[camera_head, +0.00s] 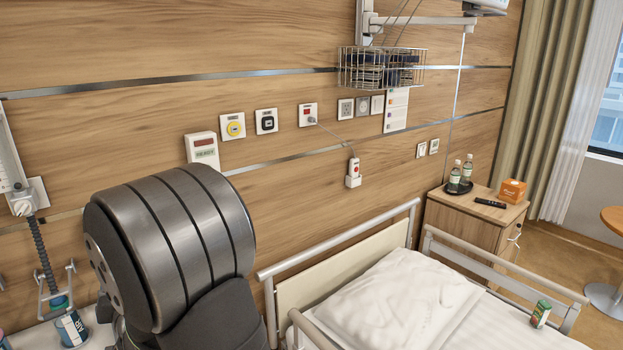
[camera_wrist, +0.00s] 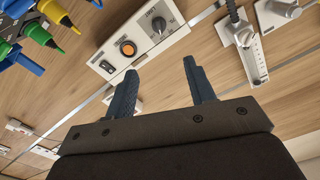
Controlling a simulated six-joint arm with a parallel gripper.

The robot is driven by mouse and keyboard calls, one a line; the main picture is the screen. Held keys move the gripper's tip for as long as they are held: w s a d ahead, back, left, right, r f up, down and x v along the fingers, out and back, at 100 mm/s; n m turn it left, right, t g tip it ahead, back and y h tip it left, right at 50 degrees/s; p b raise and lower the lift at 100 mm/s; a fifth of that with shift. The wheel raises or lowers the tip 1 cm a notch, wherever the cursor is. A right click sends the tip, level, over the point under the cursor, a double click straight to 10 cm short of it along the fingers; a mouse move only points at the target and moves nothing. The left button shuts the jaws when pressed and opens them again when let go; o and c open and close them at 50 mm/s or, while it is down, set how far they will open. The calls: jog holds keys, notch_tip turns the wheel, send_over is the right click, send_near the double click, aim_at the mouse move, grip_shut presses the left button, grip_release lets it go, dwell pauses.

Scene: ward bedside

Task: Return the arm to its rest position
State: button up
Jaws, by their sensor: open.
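My gripper (camera_wrist: 161,92) shows in the wrist view with its two dark blue-grey fingers apart and nothing between them. It points toward the wood-panelled wall, below a white control panel (camera_wrist: 138,42) with an orange button and a dial. I cannot tell how far the fingers are from the wall. In the head view, a large dark grey joint of my arm fills the lower left, and my gripper is not seen there.
The bed (camera_head: 295,280) with a pillow (camera_head: 385,300) lies right of my arm. A bedside cabinet (camera_head: 462,228) carries bottles, an orange box (camera_head: 512,190) and a remote. A wire basket (camera_head: 382,68) hangs on the wall. Coloured connectors (camera_wrist: 50,30) show upper left in the wrist view.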

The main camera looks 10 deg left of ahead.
jog(key=x, duration=1.7)
jog(key=shift+f, duration=0.1)
jog(key=v, duration=1.7)
jog(key=x, duration=1.7)
jog(key=s+d+m, duration=0.1)
jog(key=m, duration=0.2)
jog(key=s+d+m, duration=0.1)
jog(key=d+m, duration=0.1)
jog(key=m, duration=0.1)
jog(key=s+d+m, duration=0.1)
jog(key=m, duration=0.2)
jog(key=shift+s+d+f, duration=0.15)
jog(key=shift+s+f, duration=0.05)
jog(key=shift+s, duration=0.2)
